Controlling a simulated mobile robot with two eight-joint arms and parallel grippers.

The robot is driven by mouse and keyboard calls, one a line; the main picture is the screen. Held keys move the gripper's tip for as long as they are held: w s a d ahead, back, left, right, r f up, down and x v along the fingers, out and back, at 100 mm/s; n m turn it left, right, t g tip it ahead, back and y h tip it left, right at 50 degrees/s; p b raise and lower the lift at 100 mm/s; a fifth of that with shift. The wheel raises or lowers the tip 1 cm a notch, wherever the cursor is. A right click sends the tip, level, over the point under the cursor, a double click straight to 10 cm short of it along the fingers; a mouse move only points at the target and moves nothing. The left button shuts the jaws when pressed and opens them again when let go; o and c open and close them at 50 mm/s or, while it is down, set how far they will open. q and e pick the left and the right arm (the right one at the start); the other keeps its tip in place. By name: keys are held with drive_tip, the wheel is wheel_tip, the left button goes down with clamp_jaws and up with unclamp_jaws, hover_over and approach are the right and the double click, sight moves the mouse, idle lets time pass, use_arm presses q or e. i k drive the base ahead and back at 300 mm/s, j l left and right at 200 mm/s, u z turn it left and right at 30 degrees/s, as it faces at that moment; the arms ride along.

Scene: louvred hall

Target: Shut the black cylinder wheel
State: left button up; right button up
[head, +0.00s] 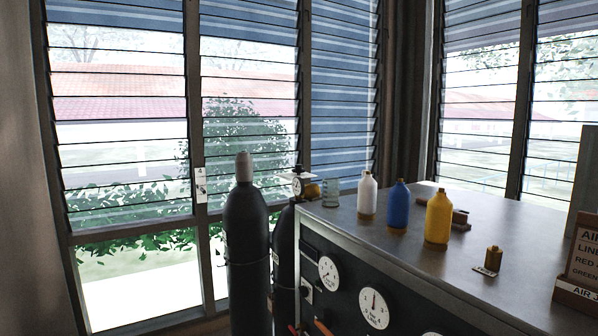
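A tall black cylinder (247,245) with a grey rounded cap (244,167) stands upright at the left end of the bench. A second black cylinder (284,262) stands just behind it to the right, partly hidden by the first cylinder and the bench. At its top is a small brass regulator with a round gauge (297,187). A small dark shape above that gauge may be the wheel; it is too small to tell, and whether it is open or shut does not show. Neither of my grippers is in view.
The metal bench (400,258) carries a clear glass (330,193), a white bottle (367,195), a blue bottle (398,206), a yellow bottle (438,218) and a small brass piece (492,260). Dial gauges (373,308) line its front. A sign (583,250) stands right. Louvred windows lie behind.

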sight(298, 168)
drive_tip(key=i+j+z, duration=0.3)
drive_tip(key=z, duration=0.2)
drive_tip(key=i+j+z, duration=0.25)
drive_tip(key=j+z, duration=0.2)
drive_tip(key=i+j+z, duration=0.1)
drive_tip(key=j, duration=0.25)
drive_tip(key=i+j+z, duration=0.1)
drive_tip(key=j, duration=0.25)
drive_tip(key=i+j+z, duration=0.1)
drive_tip(key=j, duration=0.25)
drive_tip(key=i+j, duration=0.1)
drive_tip(key=j, duration=0.25)
drive_tip(key=i+j, duration=0.15)
drive_tip(key=j, duration=0.2)
drive_tip(key=i+j, duration=0.1)
drive_tip(key=j, duration=0.25)
drive_tip(key=i+j, duration=0.1)
drive_tip(key=j, duration=0.3)
drive_tip(key=i+j, duration=0.15)
drive_tip(key=j, duration=0.2)
drive_tip(key=i+j, duration=0.1)
drive_tip(key=j, duration=0.25)
drive_tip(key=z, duration=0.05)
